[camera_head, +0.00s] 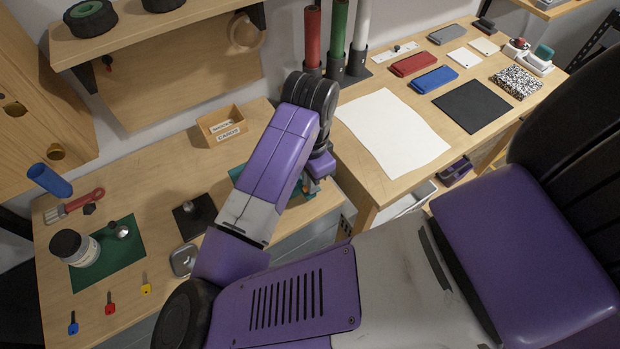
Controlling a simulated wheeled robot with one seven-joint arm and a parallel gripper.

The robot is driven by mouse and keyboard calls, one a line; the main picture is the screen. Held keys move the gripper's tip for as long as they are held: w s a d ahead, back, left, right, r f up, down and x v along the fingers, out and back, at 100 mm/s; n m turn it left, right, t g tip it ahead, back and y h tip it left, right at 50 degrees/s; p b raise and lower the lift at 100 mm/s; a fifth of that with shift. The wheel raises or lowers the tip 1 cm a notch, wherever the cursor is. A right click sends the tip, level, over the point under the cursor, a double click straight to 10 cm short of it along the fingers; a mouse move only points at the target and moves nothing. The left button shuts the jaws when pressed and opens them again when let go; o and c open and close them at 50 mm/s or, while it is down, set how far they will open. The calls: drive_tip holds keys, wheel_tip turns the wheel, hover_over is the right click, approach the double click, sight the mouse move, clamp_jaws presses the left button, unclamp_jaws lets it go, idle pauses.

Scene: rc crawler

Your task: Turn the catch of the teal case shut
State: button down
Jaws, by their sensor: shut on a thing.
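A flat teal surface (236,173), which looks like the teal case, lies at the right end of the left bench. My purple and grey arm covers most of it, and only bits show on either side. My gripper (310,186) points down at its right part, just past the black wrist. The fingers are small and partly hidden by the arm. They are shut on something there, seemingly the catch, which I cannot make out. I cannot tell how far the catch is turned.
A wooden card box (221,124) stands behind my arm. A black pad (194,217) and a grey metal piece (183,260) lie left of it. A jar (74,248) stands on a green mat (121,265). The right bench holds white paper (392,132).

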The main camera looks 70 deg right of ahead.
idle(0.3)
drive_tip(key=c, duration=1.5)
unclamp_jaws()
